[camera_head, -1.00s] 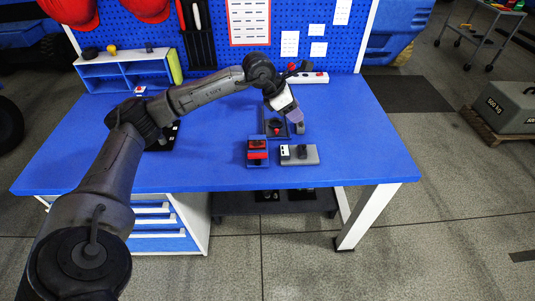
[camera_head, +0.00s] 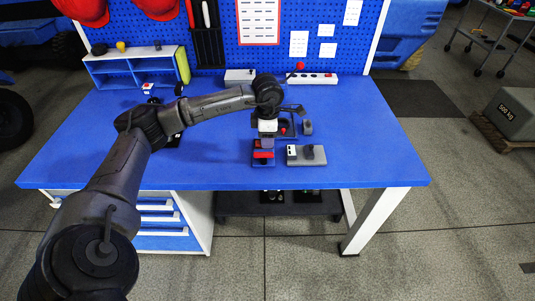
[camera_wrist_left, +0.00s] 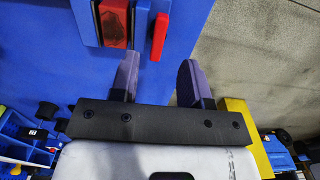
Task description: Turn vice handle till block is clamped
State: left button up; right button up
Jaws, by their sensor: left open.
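The small blue vice (camera_head: 263,159) with red parts stands near the front middle of the blue table. In the left wrist view, a dark red block (camera_wrist_left: 115,22) shows between blue parts of the vice, and a bright red handle bar (camera_wrist_left: 159,37) stands beside them. My left gripper (camera_head: 267,140) is over the vice. Its two purple-grey fingers are apart and empty in the wrist view (camera_wrist_left: 157,82), with the near end of the red bar close to the gap between them. I cannot tell whether the block touches both jaws. My right gripper is not in view.
A grey fixture (camera_head: 306,156) stands just right of the vice. A dark fixture (camera_head: 286,128) and a small grey weight (camera_head: 308,128) are behind it. A power strip (camera_head: 312,79) and a blue shelf (camera_head: 135,68) line the back. The table's right side is clear.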

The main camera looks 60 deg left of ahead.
aim_at(267, 153)
pick_arm(q)
notch_tip(267, 153, down, 7)
jog(key=shift+r+b, duration=0.15)
jog(key=shift+b, duration=0.55)
grip_shut()
